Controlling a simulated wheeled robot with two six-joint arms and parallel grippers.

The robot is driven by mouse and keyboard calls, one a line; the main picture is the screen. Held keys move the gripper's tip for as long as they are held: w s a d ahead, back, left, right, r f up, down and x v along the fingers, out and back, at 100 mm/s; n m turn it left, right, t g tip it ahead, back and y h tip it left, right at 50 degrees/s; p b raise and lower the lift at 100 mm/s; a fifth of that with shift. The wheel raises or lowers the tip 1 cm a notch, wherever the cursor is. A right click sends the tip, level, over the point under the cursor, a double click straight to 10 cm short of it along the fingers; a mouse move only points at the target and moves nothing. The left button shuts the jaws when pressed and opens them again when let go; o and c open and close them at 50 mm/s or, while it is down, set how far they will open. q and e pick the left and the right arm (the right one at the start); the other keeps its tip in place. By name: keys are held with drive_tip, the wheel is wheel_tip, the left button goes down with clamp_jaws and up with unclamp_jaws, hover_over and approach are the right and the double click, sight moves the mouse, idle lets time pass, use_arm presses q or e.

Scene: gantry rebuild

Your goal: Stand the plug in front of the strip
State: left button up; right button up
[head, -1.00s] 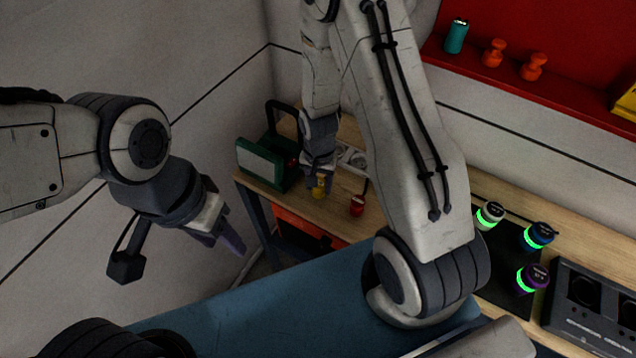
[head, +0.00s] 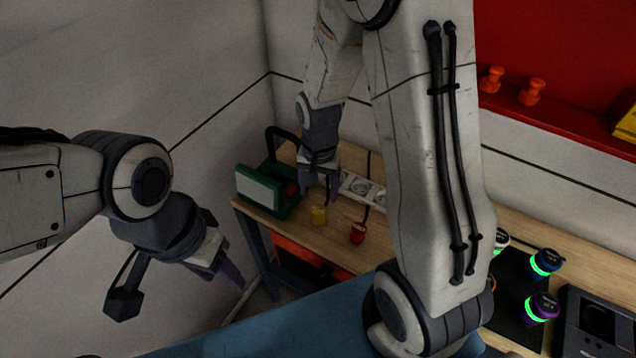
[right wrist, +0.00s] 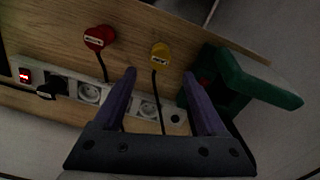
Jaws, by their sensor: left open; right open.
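A yellow plug (head: 319,215) with a dark cord appears to stand upright on the wooden bench, in front of the white power strip (head: 361,187). A red plug (head: 357,233) stands to its right. In the right wrist view, the yellow plug (right wrist: 160,55) lies just beyond my open fingertips, and the red plug (right wrist: 99,38) is to its left. The strip (right wrist: 58,84) runs behind the fingers, which hide part of it. My right gripper (head: 332,198) is open and empty, close to the yellow plug. My left gripper (head: 228,275) is open and empty, away from the bench.
A green case (head: 270,192) stands beside the yellow plug at the bench's left end. Further right, several glowing-banded jars (head: 541,307) stand on a dark mat. Orange knobs (head: 530,92) sit on a red shelf. My right arm hides the middle of the bench.

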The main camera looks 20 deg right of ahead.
drive_tip(key=s+a+r+n, duration=0.6)
drive_tip(key=s+n, duration=0.1)
drive_tip(key=s, duration=0.2)
drive_tip(key=s+a+r+n+y, duration=0.1)
drive_tip(key=s+a+r+n, duration=0.5)
drive_tip(key=s, duration=0.3)
drive_tip(key=shift+s+a+r+n, duration=0.2)
drive_tip(key=shift+a+r+n, duration=0.25)
drive_tip(key=shift+n, duration=0.45)
